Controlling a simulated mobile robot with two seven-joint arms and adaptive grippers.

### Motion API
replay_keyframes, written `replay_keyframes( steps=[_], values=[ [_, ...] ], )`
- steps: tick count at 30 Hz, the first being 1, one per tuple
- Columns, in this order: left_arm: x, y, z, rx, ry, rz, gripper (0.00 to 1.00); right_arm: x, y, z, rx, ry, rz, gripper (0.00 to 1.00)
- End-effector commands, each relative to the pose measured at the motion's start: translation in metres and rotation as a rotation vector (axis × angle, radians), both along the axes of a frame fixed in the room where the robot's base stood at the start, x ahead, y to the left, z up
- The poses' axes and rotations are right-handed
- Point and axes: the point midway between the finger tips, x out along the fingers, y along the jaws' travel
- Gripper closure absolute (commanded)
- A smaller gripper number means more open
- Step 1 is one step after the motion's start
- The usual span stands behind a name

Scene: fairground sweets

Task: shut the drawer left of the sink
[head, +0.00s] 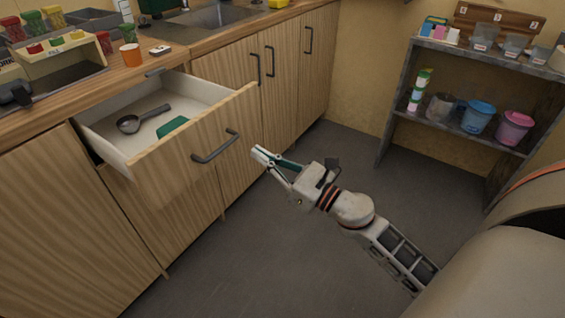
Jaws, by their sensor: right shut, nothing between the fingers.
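The drawer (190,150) left of the sink (213,17) stands pulled out from the wooden cabinet. Its front has a dark bar handle (216,147). Inside lie a dark scoop (143,119) and a green item (173,127). My right gripper (259,153) is shut and empty. In the picture its fingertips are just right of the drawer front's right end; I cannot tell whether they touch it. My left gripper is not in view.
The counter above holds an orange cup (131,55), a small flat item (160,50) and several jars at the left. Closed cabinet doors (288,85) with dark handles lie right of the drawer. A grey shelf (465,135) with tubs stands at right. The floor between is clear.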

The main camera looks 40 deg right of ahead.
Motion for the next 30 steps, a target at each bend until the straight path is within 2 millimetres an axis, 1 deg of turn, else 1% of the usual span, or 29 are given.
replay_keyframes(
  steps=[1, 6, 10, 14, 23, 30],
  values=[
    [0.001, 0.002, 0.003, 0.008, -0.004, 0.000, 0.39, 0.010, 0.003, 0.009, -0.001, -0.010, 0.000, 1.00],
    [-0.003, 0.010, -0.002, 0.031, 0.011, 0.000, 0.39, 0.032, 0.012, 0.011, 0.001, -0.005, 0.000, 1.00],
    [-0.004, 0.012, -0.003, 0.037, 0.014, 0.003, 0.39, 0.041, 0.015, 0.010, 0.001, -0.001, -0.001, 1.00],
    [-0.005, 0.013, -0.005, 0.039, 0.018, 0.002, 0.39, 0.045, 0.017, 0.009, 0.001, 0.003, 0.000, 1.00],
    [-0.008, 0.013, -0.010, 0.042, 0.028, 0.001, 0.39, 0.045, 0.017, 0.008, 0.001, 0.003, 0.000, 1.00],
    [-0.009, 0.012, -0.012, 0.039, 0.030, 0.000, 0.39, 0.050, 0.013, 0.007, 0.000, 0.003, 0.000, 1.00]
  ],
)
